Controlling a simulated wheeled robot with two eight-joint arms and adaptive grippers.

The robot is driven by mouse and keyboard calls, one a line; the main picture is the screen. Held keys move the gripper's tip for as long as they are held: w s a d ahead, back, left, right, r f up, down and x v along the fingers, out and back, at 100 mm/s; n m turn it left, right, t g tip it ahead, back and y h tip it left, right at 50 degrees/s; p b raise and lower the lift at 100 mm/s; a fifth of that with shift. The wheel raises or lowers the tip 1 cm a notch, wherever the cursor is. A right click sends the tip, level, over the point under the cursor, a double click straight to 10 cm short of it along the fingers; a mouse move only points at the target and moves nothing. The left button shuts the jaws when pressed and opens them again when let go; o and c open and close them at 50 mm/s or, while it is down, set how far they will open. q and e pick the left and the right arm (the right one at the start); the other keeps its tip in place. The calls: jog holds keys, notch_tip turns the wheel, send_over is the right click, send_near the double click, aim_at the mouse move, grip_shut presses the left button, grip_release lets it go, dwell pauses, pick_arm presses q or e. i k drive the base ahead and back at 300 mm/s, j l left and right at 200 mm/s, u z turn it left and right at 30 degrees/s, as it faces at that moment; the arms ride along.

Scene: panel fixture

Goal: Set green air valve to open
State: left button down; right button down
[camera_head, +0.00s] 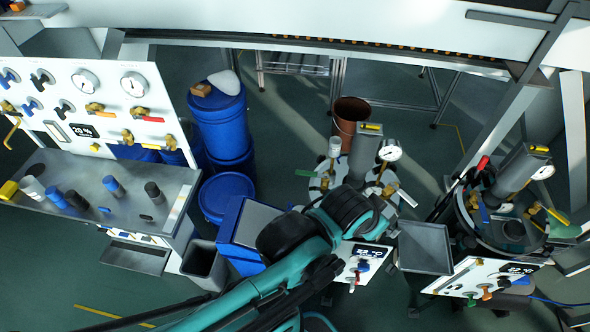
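A yellow-green valve handle (557,216) sits on brass fittings on the round vessel (497,237) at the right. A small green knob (471,301) is on the white panel (460,281) below that vessel, beside an orange-red knob (487,293). I cannot tell from this view which of these is the air valve, or whether it is open. My teal and black arm reaches from the lower left to the middle, ending left of the right-hand vessel. I cannot make out its fingers. No gripper of my other arm shows clearly.
A second vessel with a gauge (389,151) and a panel (360,262) stands mid-picture, partly behind my arm. A grey tray (425,248) lies between the two vessels. Blue drums (220,118) and a white valve board (111,98) are at the left. A red handle (482,163) shows at the right vessel.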

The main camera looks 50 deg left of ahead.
aim_at(305, 172)
jog(key=u, duration=1.65)
